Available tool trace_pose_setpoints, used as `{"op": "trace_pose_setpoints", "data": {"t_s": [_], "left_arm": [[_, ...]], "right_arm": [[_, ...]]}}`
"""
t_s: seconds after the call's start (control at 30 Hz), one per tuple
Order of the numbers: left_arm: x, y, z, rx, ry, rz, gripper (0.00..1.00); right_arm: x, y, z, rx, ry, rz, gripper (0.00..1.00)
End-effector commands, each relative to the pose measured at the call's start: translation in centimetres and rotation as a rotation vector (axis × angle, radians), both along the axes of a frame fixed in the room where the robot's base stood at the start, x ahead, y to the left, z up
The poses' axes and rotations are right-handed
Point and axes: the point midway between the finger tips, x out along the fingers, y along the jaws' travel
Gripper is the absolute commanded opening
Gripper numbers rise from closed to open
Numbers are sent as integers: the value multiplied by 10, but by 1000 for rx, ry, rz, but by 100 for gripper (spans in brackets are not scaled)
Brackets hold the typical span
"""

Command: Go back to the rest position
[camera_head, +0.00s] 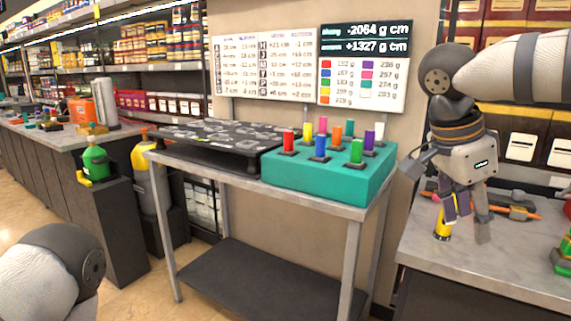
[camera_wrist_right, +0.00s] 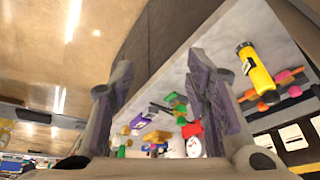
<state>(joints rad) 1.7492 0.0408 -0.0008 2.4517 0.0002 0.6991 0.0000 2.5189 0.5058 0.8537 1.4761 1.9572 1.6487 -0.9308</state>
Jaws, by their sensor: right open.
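My right gripper (camera_head: 465,215) hangs at the right of the head view, fingers down, above the grey side counter (camera_head: 430,262). In the right wrist view its two fingers (camera_wrist_right: 165,95) are spread apart with nothing between them. Of my left arm only a rounded link shows at the lower left; the left gripper is out of view.
A metal table (camera_head: 350,208) holds a teal block (camera_head: 320,180) with coloured pegs and a black board (camera_head: 215,138). Orange-handled tools (camera_head: 515,210) lie on the right counter. A green bottle (camera_head: 95,160) stands at the left. Floor shows in front of the table.

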Motion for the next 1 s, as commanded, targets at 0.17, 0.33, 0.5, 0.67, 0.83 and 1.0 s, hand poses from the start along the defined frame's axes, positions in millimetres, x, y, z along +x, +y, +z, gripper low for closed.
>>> {"op": "trace_pose_setpoints", "data": {"t_s": [0.17, 0.33, 0.5, 0.67, 0.83, 1.0], "left_arm": [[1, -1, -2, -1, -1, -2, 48], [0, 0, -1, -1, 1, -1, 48], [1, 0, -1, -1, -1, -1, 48], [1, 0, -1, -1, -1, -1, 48], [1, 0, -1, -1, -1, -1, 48], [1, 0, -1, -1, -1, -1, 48]], "right_arm": [[31, -31, -154, -443, -97, 317, 44], [-23, 8, -300, -396, -78, 887, 44], [-158, 42, -389, -84, 117, 1259, 44], [-279, 51, -410, 199, 326, 1421, 44], [-336, 50, -406, 336, 435, 1468, 44], [-341, 51, -405, 349, 443, 1472, 44]]}}
